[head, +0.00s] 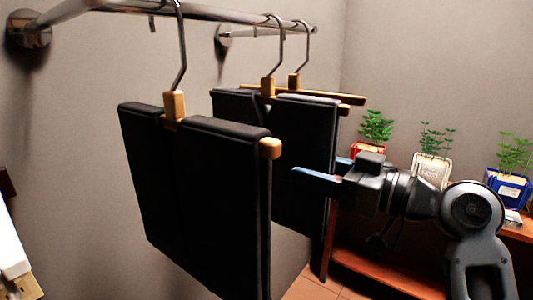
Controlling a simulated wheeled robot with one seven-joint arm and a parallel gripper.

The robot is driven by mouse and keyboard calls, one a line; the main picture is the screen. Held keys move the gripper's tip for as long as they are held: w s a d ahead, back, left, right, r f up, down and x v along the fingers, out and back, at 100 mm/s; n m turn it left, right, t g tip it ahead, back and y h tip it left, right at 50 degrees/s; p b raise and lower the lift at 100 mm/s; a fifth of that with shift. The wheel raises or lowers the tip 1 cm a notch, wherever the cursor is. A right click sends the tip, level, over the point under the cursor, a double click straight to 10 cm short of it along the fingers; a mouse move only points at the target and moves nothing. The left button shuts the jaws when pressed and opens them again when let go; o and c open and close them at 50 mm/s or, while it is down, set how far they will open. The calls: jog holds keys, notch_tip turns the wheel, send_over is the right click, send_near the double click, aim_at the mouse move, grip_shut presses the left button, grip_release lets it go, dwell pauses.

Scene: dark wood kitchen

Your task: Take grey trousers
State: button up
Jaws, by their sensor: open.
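Dark, nearly black trousers (215,200) hang folded over a wooden hanger in front. A second dark pair (305,130), slightly greyer along its top fold, hangs behind them on another hanger. No pair looks clearly grey in this light. My gripper (315,167) reaches in from the right at the right edge of the rear pair. Its near finger overlaps the front of that pair, and the far finger's tip seems hidden behind the cloth. The jaws are open; contact with the cloth cannot be told.
The hangers hook over a metal rail (215,12) fixed to the wall. A third wooden hanger (335,97) is at the back, its load mostly hidden.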

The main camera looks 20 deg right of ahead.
jog(key=shift+w+a, duration=0.45)
jog(key=shift+w, duration=0.15)
jog(key=shift+c, duration=0.3)
jog(key=shift+r, duration=0.1)
grip_shut()
